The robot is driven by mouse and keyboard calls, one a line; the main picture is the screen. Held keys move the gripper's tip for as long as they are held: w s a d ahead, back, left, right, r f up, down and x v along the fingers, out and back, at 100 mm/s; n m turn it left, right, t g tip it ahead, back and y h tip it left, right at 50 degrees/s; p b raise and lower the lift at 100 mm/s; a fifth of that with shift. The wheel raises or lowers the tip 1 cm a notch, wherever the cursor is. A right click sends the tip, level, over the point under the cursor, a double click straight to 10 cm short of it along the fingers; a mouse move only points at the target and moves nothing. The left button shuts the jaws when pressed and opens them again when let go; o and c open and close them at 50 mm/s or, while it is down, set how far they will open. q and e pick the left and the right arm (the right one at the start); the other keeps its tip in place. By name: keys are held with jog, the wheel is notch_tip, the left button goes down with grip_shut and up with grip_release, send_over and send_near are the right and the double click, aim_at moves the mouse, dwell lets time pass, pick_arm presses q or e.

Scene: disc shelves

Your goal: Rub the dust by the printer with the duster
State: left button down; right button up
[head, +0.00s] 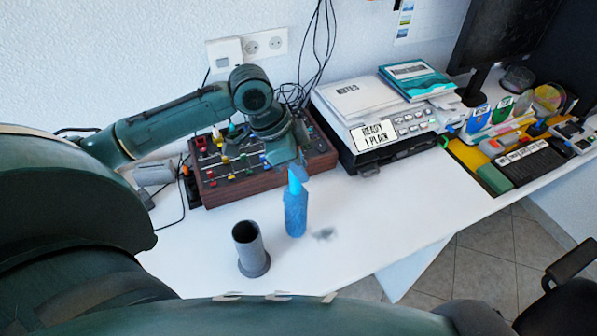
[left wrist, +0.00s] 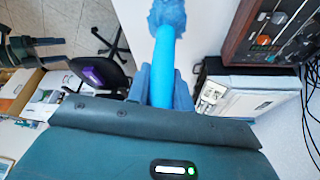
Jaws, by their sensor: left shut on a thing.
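My left gripper (head: 296,172) is shut on the light-blue handle of the duster, which points down. The duster's darker blue fluffy head (head: 295,212) is at or just above the white desk; I cannot tell whether it touches. In the left wrist view the handle (left wrist: 163,62) runs between the fingers (left wrist: 162,88), with the fluffy head beyond. The dust (head: 325,234) is a small grey smudge on the desk, just right of the duster head and apart from it in the picture. The printer (head: 418,142) stands behind and to the right, with papers on top. My right gripper is not in view.
A grey open cylinder (head: 250,250) stands on the desk left of the duster. A wooden box with coloured knobs (head: 243,186) lies behind, under my left arm. A yellow tray (head: 466,153) of stationery is at right. The desk's front edge (head: 418,252) is close to the dust.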

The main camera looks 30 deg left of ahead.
pick_arm(q)
jog(key=shift+r, duration=2.75)
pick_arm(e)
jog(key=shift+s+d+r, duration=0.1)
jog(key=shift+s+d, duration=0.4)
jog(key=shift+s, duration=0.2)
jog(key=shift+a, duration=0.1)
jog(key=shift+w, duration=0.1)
